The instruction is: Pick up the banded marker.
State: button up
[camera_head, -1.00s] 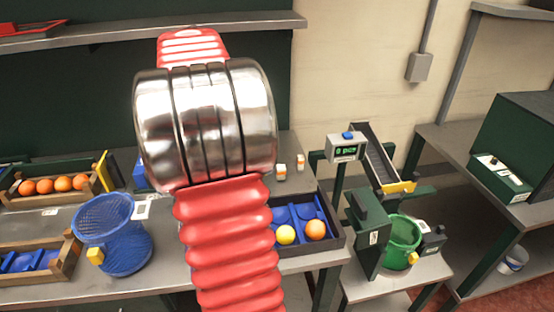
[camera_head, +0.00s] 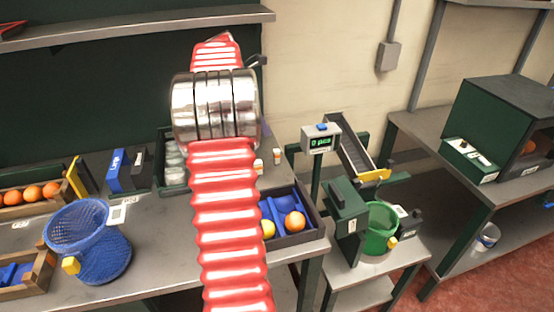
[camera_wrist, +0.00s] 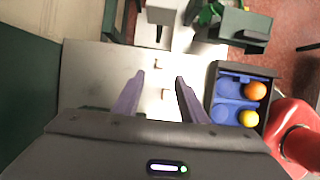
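Two small white cylinders with orange on them stand on the workbench in the head view, one partly behind my arm (camera_head: 258,165) and one farther right (camera_head: 277,156). Either could be the banded marker; they are too small to tell. In the wrist view, two small pale items lie ahead of my gripper, one nearer (camera_wrist: 166,94) and one farther (camera_wrist: 157,62). My gripper (camera_wrist: 157,78) is open, its two purple fingers apart with nothing held between them. The nearer pale item appears between the fingertips, apart from both. In the head view my arm hides the gripper.
A dark tray with blue inserts (camera_head: 316,232) holds an orange (camera_head: 295,222) and a yellow fruit (camera_head: 268,230). A blue mesh basket (camera_head: 95,245) stands left. A green crate of jars (camera_head: 165,178) is behind my arm. A scale display (camera_head: 321,138) and green bucket (camera_head: 379,232) stand right.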

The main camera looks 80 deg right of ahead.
aim_at(277, 150)
jog(key=x, duration=0.8)
jog(key=shift+x, duration=2.6)
jog(key=shift+c, duration=0.7)
grip_shut()
